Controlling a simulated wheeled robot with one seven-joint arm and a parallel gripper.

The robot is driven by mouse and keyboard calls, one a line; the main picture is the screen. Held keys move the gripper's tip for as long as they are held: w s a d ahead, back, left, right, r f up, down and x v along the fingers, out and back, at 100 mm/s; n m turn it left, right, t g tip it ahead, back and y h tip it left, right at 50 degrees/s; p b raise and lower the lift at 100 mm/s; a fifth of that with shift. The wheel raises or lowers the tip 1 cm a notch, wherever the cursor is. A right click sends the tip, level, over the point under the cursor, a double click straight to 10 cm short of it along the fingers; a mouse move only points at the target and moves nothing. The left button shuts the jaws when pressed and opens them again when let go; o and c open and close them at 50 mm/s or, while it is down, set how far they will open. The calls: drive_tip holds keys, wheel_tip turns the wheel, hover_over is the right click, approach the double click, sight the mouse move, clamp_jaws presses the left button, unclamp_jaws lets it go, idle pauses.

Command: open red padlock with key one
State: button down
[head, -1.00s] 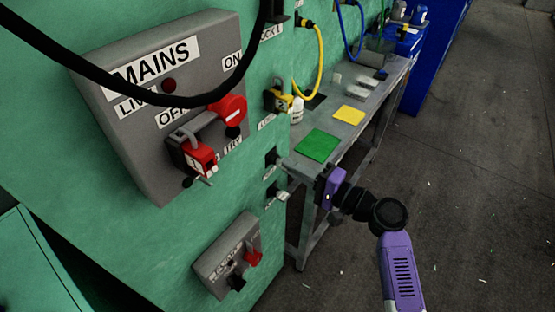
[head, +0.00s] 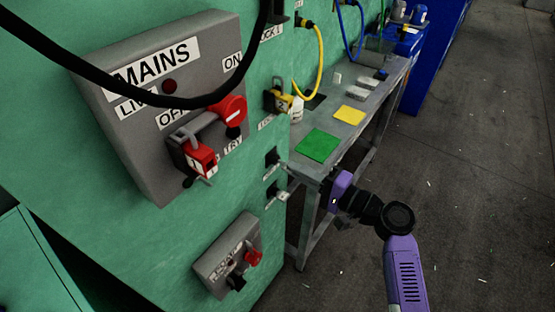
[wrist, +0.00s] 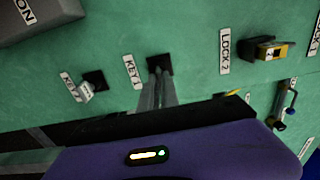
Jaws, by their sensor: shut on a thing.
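The red padlock (head: 200,160) hangs by its grey shackle at the red switch handle (head: 230,112) on the MAINS box. My gripper (head: 286,164) is to the right of the padlock, apart from it, in front of the upper black key holder (head: 271,157). In the wrist view, my gripper's fingers (wrist: 158,78) are close together at the black holder (wrist: 160,63) beside the KEY 1 label (wrist: 132,72). They are shut on key one, which is mostly hidden between them. I cannot tell whether its tip is still in the holder.
A second key (wrist: 87,92) sits in the KEY 2 holder below. A yellow padlock (head: 281,101) hangs near LOCK 2. A grey bench (head: 335,150) with green and yellow mats stands to the right. A black cable (head: 130,100) droops before the MAINS box.

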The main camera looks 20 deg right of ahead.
drive_tip(key=shift+s+d, duration=0.4)
drive_tip(key=shift+s, duration=0.2)
idle(0.5)
drive_tip(key=shift+v, duration=1.85)
